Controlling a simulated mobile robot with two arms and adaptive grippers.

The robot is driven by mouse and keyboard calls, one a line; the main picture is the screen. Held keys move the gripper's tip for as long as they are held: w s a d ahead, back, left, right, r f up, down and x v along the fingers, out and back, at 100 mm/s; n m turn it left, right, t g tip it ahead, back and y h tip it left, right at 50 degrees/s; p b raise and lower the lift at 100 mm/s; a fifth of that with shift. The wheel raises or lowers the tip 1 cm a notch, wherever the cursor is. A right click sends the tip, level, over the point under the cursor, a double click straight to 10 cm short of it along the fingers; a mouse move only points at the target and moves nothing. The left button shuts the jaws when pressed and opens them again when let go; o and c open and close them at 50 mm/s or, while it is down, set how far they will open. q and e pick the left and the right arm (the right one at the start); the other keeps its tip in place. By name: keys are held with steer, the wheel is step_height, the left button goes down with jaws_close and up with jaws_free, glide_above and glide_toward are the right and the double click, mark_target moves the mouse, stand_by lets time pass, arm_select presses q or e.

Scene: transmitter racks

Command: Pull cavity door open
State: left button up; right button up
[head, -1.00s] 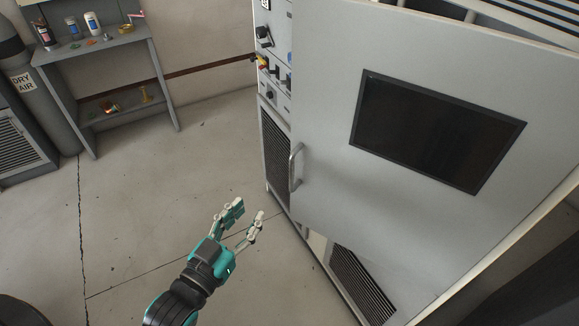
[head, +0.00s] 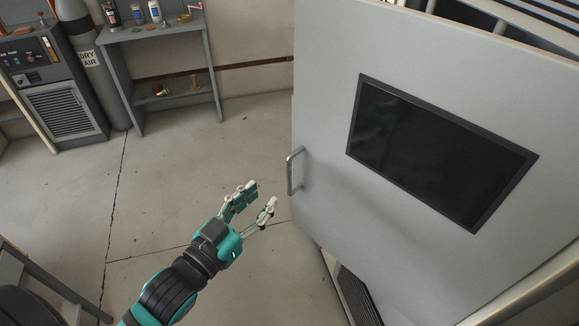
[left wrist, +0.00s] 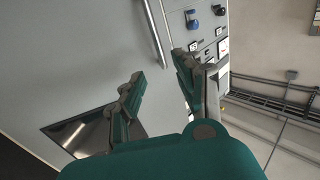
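The cavity door (head: 325,130) is a large light grey panel with a dark rectangular window (head: 435,150). It stands out at an angle from the rack front. Its metal bar handle (head: 291,172) is on the left edge. My left gripper (head: 260,195) is open and empty, below and left of the handle in the head view, with no visible contact. In the left wrist view, my open fingers (left wrist: 157,68) point toward the handle bar (left wrist: 153,32), which passes just beyond their tips. My right gripper is not in view.
A grey shelf table (head: 160,45) with bottles and a dry air cylinder (head: 85,60) stand at the back left. A grey cabinet (head: 60,110) is beside them. A stepped metal piece (head: 45,280) is at lower left. The concrete floor (head: 190,160) left of the door is clear.

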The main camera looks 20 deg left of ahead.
mark_target(288, 169)
arm_select(q)
steer(key=p+x, duration=0.2)
steer(key=x, duration=0.8)
steer(key=shift+w+d+p, duration=0.1)
steer(key=shift+w+p, duration=0.2)
jaws_close()
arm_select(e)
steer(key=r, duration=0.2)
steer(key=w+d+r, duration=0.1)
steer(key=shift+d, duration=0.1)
